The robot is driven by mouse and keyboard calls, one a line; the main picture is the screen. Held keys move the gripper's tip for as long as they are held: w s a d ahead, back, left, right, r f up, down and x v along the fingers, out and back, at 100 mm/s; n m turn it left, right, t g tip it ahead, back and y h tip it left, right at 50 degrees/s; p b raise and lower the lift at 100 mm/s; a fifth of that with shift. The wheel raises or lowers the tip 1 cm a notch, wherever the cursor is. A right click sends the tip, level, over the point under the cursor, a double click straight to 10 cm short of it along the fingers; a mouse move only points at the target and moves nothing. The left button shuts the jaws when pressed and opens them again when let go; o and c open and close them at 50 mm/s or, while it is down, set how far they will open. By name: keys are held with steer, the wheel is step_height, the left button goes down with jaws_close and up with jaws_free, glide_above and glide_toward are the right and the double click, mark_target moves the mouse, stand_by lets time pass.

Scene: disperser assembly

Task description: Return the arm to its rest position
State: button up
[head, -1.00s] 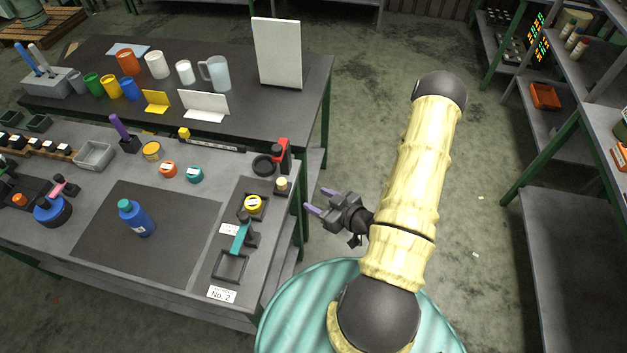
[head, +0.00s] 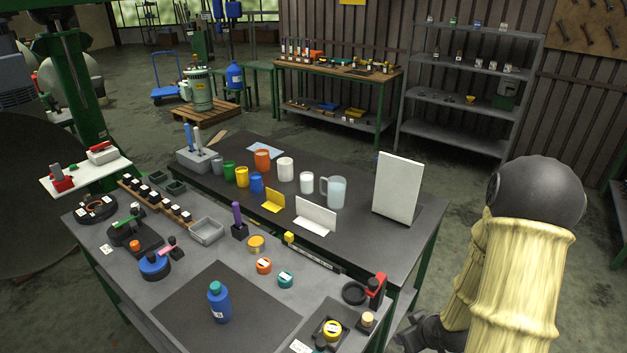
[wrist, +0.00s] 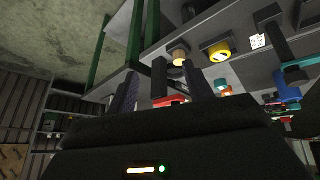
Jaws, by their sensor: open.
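My gripper (wrist: 162,88) is open and empty, with its two purple-grey fingers apart in the wrist view. The bench edge and its items appear beyond the fingers, apart from them. In the head view my pale yellow arm (head: 515,285) is folded at the right, beside the benches. A dark part of its wrist shows low at the picture's bottom, and the fingertips cannot be made out there. The blue bottle with a teal cap (head: 218,305) stands upright on the dark mat (head: 180,305).
The near bench (head: 115,262) carries a grey bin (head: 207,231), small jars and a red-and-black device (head: 376,290). The bench behind holds several cups and a white panel (head: 398,188). A shelf rack (head: 470,95) stands at the back. Open floor lies right of the benches.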

steer(key=s+a+r+m+g, duration=0.1)
steer(key=s+a+r+m, duration=0.1)
steer(key=s+a+r, duration=0.2)
steer(key=s+a+r+m+g+h, duration=0.1)
steer(key=s+a+r+m+g, duration=0.1)
steer(key=r, duration=0.8)
steer(key=shift+s+a+r+m, duration=0.25)
steer(key=shift+s+a+m, duration=0.25)
steer(key=shift+s+a, duration=0.5)
steer(key=shift+w, duration=0.1)
